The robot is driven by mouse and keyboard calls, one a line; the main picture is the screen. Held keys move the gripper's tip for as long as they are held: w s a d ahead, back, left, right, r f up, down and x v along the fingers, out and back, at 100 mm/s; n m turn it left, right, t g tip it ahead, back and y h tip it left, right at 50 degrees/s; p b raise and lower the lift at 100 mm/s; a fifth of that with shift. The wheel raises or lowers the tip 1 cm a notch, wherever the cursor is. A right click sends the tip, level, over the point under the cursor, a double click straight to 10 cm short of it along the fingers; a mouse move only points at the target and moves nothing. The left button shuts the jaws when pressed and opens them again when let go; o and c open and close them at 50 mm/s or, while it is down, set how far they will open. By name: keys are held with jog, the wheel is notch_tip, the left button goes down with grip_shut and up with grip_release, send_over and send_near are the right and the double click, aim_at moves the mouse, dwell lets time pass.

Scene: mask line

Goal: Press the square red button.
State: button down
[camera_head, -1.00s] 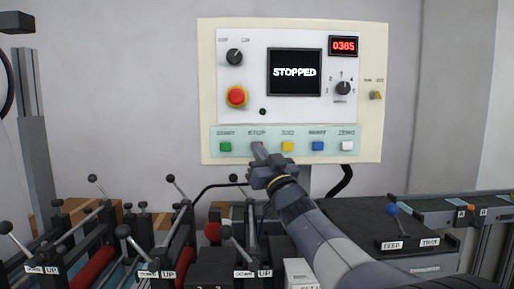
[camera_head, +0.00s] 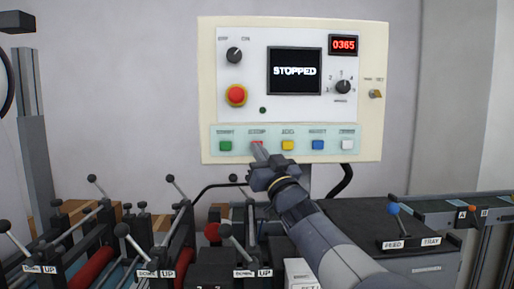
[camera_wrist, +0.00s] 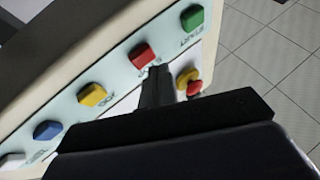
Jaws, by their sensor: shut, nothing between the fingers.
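The square red button (camera_head: 257,144) sits second from the left in the row on the control panel, labelled STOP. In the head view my gripper (camera_head: 258,152) points up at it, and the fingertips cover part of it. In the wrist view the whole red button (camera_wrist: 143,56) shows just beyond the tips of my gripper (camera_wrist: 157,72). The fingers are shut and empty. The tips look very near the button; I cannot tell whether they touch it. The panel screen (camera_head: 294,72) reads STOPPED.
Green (camera_head: 226,146) and yellow (camera_head: 288,145) buttons flank the red one, with blue and white further right. A round red emergency knob (camera_head: 236,95) is above. Levers and rollers fill the lower left. A feed tray (camera_head: 410,243) stands lower right.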

jog(key=s+b, duration=0.2)
jog(key=s, duration=0.3)
jog(key=shift+w, duration=0.1)
dwell(0.7)
jog(key=shift+s, duration=2)
